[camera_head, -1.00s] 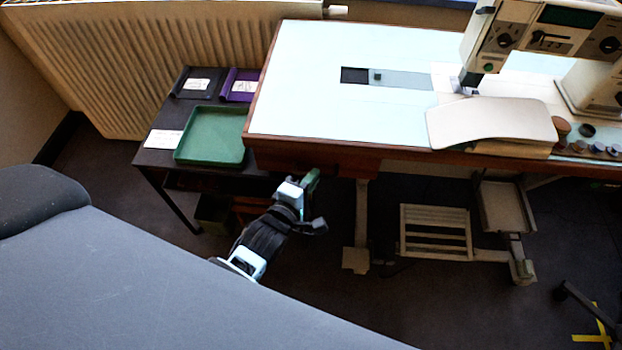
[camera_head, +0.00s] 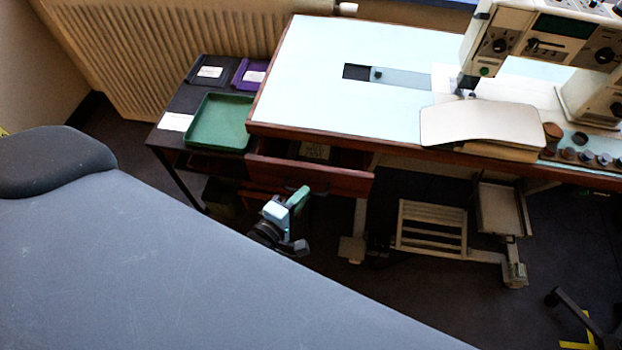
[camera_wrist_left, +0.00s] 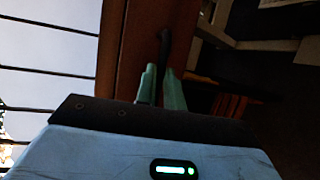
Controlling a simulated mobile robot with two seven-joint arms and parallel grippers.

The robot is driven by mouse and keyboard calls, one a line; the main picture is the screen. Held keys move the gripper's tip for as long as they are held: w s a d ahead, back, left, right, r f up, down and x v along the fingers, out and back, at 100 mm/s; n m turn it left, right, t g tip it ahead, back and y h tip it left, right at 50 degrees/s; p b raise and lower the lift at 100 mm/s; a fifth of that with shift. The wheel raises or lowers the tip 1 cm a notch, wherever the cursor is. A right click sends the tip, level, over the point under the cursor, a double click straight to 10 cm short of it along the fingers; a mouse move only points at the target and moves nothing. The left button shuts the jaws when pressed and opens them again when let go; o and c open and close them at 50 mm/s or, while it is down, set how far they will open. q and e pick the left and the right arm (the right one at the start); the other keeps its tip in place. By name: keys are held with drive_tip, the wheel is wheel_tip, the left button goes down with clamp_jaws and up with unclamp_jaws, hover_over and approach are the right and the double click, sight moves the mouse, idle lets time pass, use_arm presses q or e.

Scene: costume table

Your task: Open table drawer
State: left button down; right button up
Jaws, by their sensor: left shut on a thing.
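The table drawer (camera_head: 270,174) under the left end of the sewing table (camera_head: 400,140) stands partly open. Its wooden front is pulled out from the table, and an item with a pale label (camera_head: 315,151) shows inside. My left gripper (camera_head: 298,194) is at the drawer front. In the left wrist view its two green fingers (camera_wrist_left: 160,88) are closed around the dark drawer handle (camera_wrist_left: 164,50), next to the reddish-brown drawer front (camera_wrist_left: 130,60). My right gripper is not in view.
A dark side table with a green tray (camera_head: 220,121) and black and purple trays (camera_head: 250,74) stands left of the drawer. A sewing machine (camera_head: 545,40) is on the right. A large grey surface (camera_head: 150,260) fills the lower left. A slatted footrest (camera_head: 432,228) is below the table.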

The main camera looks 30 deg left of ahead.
use_arm(q)
drive_tip(key=s+d+p, duration=0.1)
drive_tip(key=s+d, duration=0.2)
drive_tip(key=s, duration=0.8)
drive_tip(key=s+d+p, duration=0.2)
drive_tip(key=s+d, duration=0.1)
drive_tip(key=s, duration=0.8)
drive_tip(key=shift+s+d, duration=0.15)
drive_tip(key=c, duration=1.5)
unclamp_jaws()
drive_tip(key=shift+s, duration=0.1)
drive_tip(key=d+b+v, duration=0.1)
drive_tip(key=v, duration=0.6)
drive_tip(key=shift+s+a, duration=0.3)
drive_tip(key=shift+a, duration=0.2)
